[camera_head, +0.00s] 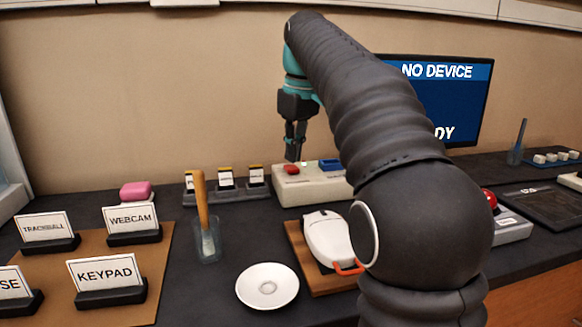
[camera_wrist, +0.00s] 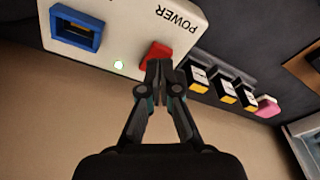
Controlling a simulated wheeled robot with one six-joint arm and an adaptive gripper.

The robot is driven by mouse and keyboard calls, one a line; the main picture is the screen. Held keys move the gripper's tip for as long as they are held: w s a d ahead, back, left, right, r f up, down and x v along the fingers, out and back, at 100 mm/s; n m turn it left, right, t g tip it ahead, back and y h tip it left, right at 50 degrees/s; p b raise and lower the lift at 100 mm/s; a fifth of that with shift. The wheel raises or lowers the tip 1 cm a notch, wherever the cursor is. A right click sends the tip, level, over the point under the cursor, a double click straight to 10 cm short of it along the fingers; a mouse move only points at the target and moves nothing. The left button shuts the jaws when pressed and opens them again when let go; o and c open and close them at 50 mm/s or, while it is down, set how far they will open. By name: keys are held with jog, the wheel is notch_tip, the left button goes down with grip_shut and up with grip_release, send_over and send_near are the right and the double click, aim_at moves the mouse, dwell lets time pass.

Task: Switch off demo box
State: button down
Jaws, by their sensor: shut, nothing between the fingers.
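The demo box (camera_head: 318,190) is a cream box against the back wall, partly hidden by my arm. It has a red rocker switch (camera_head: 291,169) and a blue port (camera_head: 330,165). My gripper (camera_head: 294,156) points down, shut and empty, just above the switch. In the wrist view its fingertips (camera_wrist: 160,68) overlap the switch's edge; I cannot tell whether they touch it.
A rack of small cards (camera_head: 226,185) stands left of the box. A monitor (camera_head: 450,95) behind my arm reads NO DEVICE. In front are a white mouse (camera_head: 327,238) on a wooden board, a saucer (camera_head: 267,286) and a glass (camera_head: 207,245) holding a wooden-handled tool.

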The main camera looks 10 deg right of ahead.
aim_at(294, 169)
jog(key=shift+f+b, duration=0.65)
jog(key=shift+f, duration=0.4)
dwell(0.5)
notch_tip(294, 169, up, 5)
jog(key=p, duration=0.5)
jog(key=shift+p, duration=0.3)
jog(key=shift+r, duration=1.05)
